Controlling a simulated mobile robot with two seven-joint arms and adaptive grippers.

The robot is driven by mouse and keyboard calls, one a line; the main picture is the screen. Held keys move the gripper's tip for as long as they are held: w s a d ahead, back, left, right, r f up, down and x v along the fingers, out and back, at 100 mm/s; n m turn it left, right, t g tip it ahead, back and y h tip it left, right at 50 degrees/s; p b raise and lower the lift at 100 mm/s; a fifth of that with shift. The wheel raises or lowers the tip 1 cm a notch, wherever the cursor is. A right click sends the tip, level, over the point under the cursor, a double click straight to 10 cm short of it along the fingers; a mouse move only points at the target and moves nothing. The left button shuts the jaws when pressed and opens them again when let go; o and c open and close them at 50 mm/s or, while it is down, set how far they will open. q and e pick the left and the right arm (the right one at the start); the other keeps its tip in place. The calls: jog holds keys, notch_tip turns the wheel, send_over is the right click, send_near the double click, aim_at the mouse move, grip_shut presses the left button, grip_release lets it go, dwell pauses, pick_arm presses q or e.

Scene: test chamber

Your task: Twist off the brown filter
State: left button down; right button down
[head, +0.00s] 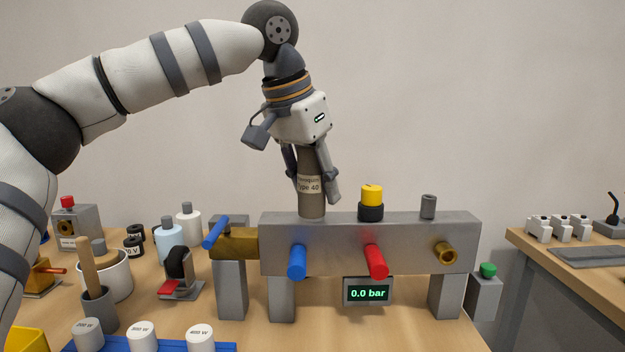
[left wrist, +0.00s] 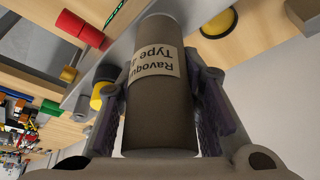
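The brown filter (head: 312,203) is a dark brown cylinder standing upright on top of a grey metal block (head: 340,231). Its pale label reads "Type 40", and it also fills the middle of the left wrist view (left wrist: 160,110). My left gripper (head: 318,185) comes down over it from above, with one finger on each side. In the left wrist view both finger pads lie close against the filter's sides, with no clear gap. My right gripper is not in view.
A yellow cap on a black base (head: 371,203) and a grey stub (head: 428,206) stand right of the filter. Blue (head: 297,262) and red (head: 375,261) handles stick out in front. A display (head: 367,292) reads 0.0 bar. Bottles, pots and parts crowd the table's left side.

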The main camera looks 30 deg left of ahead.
pick_arm(q)
jog(key=n+y, duration=0.1)
jog(key=n, duration=0.2)
jog(key=shift+a, duration=0.15)
jog(key=c, duration=2)
grip_release()
grip_shut()
jog(key=shift+r, duration=0.75)
jog(key=shift+r, duration=1.3)
jog(key=shift+r, duration=1.5)
